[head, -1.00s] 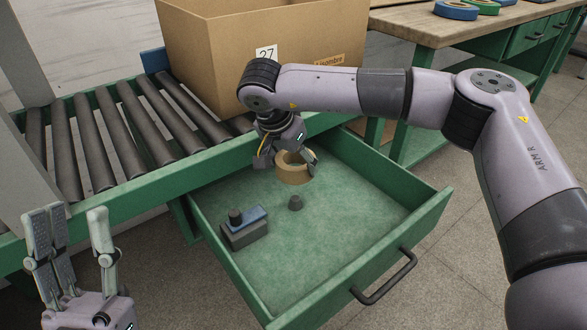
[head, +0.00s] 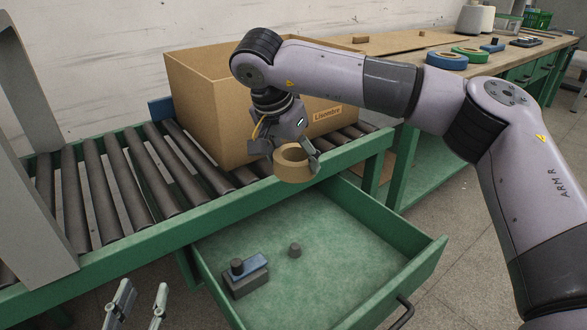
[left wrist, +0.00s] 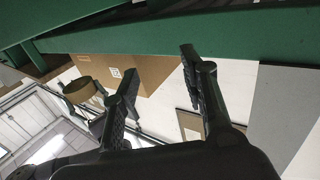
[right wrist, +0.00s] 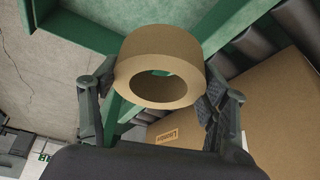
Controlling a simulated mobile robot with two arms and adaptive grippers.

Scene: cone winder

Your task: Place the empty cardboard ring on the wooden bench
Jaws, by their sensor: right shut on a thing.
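The empty cardboard ring (head: 294,165) is held by my right gripper (head: 296,150) above the open drawer's back edge, in front of the large box. In the right wrist view the ring (right wrist: 160,68) sits between both fingers, its hole facing the camera. My left gripper (head: 138,306) is at the lower left of the head view, with its fingers apart and nothing between them; the left wrist view also shows them spread (left wrist: 200,100). The wooden bench (head: 400,52) stands at the back right, behind my right arm.
A cardboard box (head: 205,110) stands on the roller conveyor (head: 90,200). Blue tape (head: 447,61), green tape (head: 469,55) and a white cone (head: 475,18) are on the bench.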

